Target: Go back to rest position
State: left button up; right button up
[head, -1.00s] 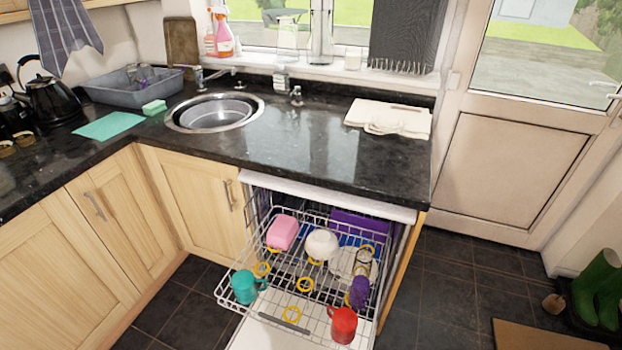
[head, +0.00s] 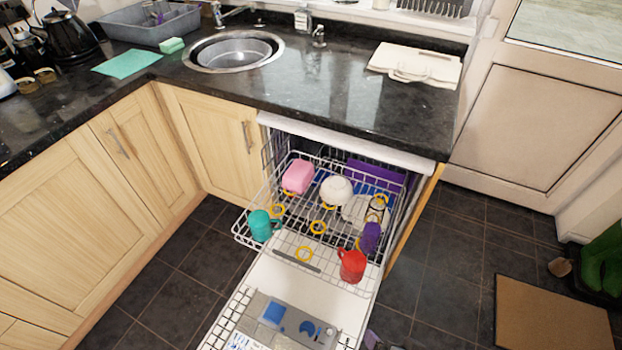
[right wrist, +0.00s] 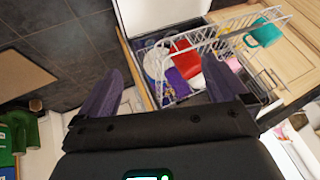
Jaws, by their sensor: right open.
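My right gripper (right wrist: 161,66) is open, with its two dark purple fingers spread apart and nothing held between them. In the head view only a small purple-grey tip of my right gripper (head: 371,338) shows at the bottom edge, beside the lowered dishwasher door. In the right wrist view the fingers point towards the dishwasher rack, with a red mug (right wrist: 184,58) visible beyond the gap. My left gripper is in neither current view.
Floor tiles (head: 435,260) to the right are clear up to a brown mat (head: 550,318).

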jog(key=s+d+r+n+g+h, duration=0.1)
jog(key=s+d+n+g, duration=0.2)
jog(key=s+n, duration=0.3)
pick_arm(q)
notch_tip(320, 180, up, 32)
jog(key=p, duration=3.2)
pick_arm(e)
notch_tip(320, 180, up, 32)
pick_arm(q)
notch_tip(320, 180, down, 60)
jog(key=b, duration=5.9)
jog(key=shift+r, duration=0.25)
pick_arm(e)
notch_tip(320, 180, down, 59)
jog(key=shift+w+a+f+n, duration=0.15)
jog(key=shift+w+n, duration=0.15)
jog(key=shift+w, duration=0.1)
pick_arm(q)
jog(key=shift+r, duration=0.1)
